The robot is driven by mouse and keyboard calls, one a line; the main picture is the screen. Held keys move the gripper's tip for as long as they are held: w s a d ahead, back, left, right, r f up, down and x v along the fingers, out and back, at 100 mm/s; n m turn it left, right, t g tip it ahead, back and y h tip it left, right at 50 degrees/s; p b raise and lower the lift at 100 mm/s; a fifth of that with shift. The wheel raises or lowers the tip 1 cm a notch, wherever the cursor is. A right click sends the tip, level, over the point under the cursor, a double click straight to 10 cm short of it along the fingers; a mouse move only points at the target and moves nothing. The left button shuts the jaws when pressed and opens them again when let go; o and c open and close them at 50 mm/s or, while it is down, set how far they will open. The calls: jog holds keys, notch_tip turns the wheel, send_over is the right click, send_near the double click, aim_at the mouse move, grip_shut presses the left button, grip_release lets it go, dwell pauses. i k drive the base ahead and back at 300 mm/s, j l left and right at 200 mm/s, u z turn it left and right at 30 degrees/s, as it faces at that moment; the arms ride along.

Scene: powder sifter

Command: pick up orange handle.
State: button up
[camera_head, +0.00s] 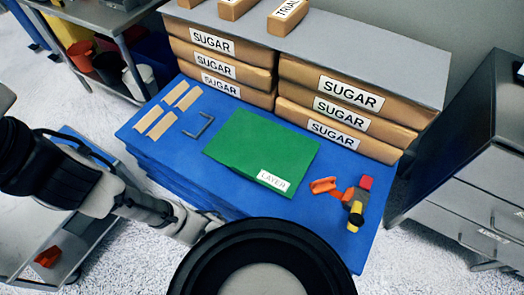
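An orange piece (323,185), which looks like the orange handle, lies on the blue table (345,235) to the right of the green sheet. It is part of or touches a small cluster with a red block (366,182), a grey part (358,200) and a yellow-black piece (354,220). I cannot tell whether they are joined. My arm comes in from the left, and a round black part of my body covers the bottom middle. The fingers of my gripper do not show.
The green sheet (260,150) marked LAYER lies mid-table. Tan strips (160,112) and a grey bracket (198,128) lie left. Stacked SUGAR bags (345,90) stand behind. Grey drawers (470,190) stand right.

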aim_at(325, 184)
jog(key=k+l, duration=1.05)
jog(key=l, duration=0.15)
jog(key=i+j+z, duration=0.1)
jog(key=z, duration=0.55)
jog(key=i+j+z, duration=0.2)
jog(key=j+z, duration=0.2)
jog(key=j, duration=0.15)
jog(key=i+j+z, duration=0.2)
jog(key=i+j, duration=0.1)
jog(key=j, duration=0.45)
jog(key=j+z, duration=0.1)
jog(key=j, duration=0.45)
jog(key=i+j, duration=0.15)
jog(key=j, duration=0.4)
